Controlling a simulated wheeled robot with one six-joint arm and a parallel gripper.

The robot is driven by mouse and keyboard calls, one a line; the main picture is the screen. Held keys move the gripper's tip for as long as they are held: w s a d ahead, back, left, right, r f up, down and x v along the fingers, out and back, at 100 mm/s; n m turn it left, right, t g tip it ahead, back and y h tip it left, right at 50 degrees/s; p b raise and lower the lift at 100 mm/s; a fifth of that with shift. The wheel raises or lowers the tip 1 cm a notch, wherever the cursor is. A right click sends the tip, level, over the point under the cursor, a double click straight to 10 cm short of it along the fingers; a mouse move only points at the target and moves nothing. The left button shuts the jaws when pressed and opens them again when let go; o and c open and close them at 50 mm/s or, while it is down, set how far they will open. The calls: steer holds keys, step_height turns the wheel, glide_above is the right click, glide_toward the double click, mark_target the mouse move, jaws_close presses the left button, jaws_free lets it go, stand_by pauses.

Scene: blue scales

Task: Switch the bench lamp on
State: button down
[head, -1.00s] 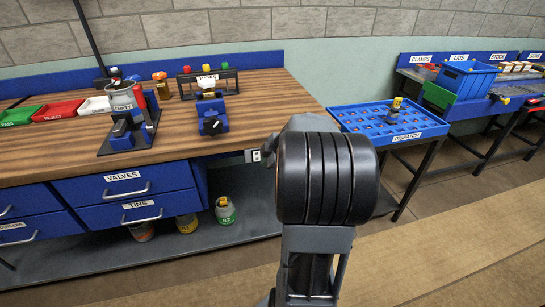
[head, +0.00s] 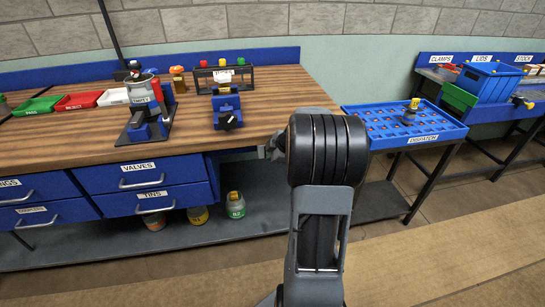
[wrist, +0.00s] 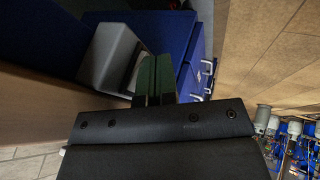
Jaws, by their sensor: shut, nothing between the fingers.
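A dark lamp pole (head: 108,28) rises from the back of the wooden workbench (head: 180,140); its lamp head is out of view. A grey switch box (wrist: 108,55) with a pale face is fixed at the bench's front right corner, close up in the wrist view. My gripper (wrist: 154,72) is shut and empty, its dark green fingertips right by the pale face. I cannot tell whether they touch. In the head view my gripper (head: 266,152) is at the bench corner, largely behind my wrist, and it hides the box.
Blue drawers (head: 145,175) with bar handles sit under the bench. A blue dispatch tray (head: 408,125) stands on its own table to the right. A press (head: 146,115) and a blue vise (head: 228,108) stand on the bench. The floor at front right is clear.

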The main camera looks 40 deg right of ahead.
steer(key=shift+w+d+b, duration=0.1)
steer(key=shift+w+b, duration=0.05)
steer(key=shift+b, duration=1.05)
steer(key=shift+r, duration=0.15)
